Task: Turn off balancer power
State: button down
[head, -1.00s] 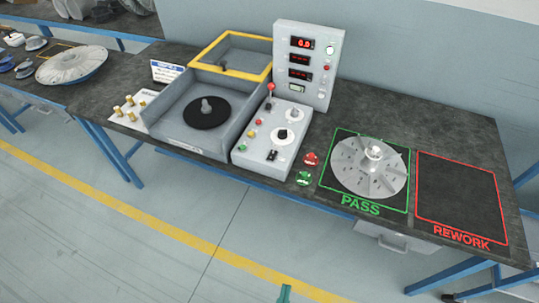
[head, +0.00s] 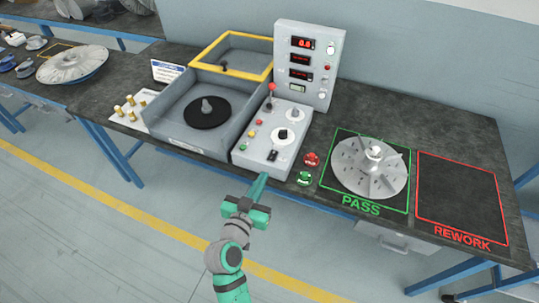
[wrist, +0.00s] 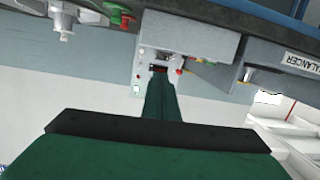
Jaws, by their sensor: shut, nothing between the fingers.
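The balancer (head: 172,137) is a grey open-topped machine with a yellow-edged lid (head: 201,60) raised and a black disc (head: 208,113) on its spindle. To its right, the control box (head: 250,160) carries a red-tipped lever (head: 271,88), dials, coloured buttons and a small black switch (head: 272,155). Behind stands the display panel (head: 337,80) with lit red readouts and a white-and-red switch (head: 330,47). The labels are too small to read. My gripper (head: 263,178) is shut and empty, in front of the control box's front edge. Its fingers (wrist: 160,95) also show in the wrist view.
A finned rotor (head: 352,170) lies inside the green PASS outline. The red REWORK outline (head: 460,195) is empty. Red (head: 311,158) and green (head: 304,178) stamps stand right of the control box. Brass pieces (head: 130,105) and a larger rotor (head: 72,64) are at left.

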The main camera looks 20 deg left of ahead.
jog(key=a+r, duration=0.1)
jog(key=w+a+r+m, duration=0.1)
jog(key=r, duration=0.1)
jog(key=shift+w+h, duration=0.15)
jog(key=shift+h, duration=0.25)
jog(key=shift+w, duration=0.1)
send_over(269, 159)
jog(key=s, duration=0.1)
jog(key=shift+d+f, duration=0.1)
jog(key=shift+f, duration=0.45)
jog(key=f, duration=0.1)
jog(key=w+f, duration=0.1)
jog(key=f, duration=0.1)
jog(key=shift+f, duration=0.55)
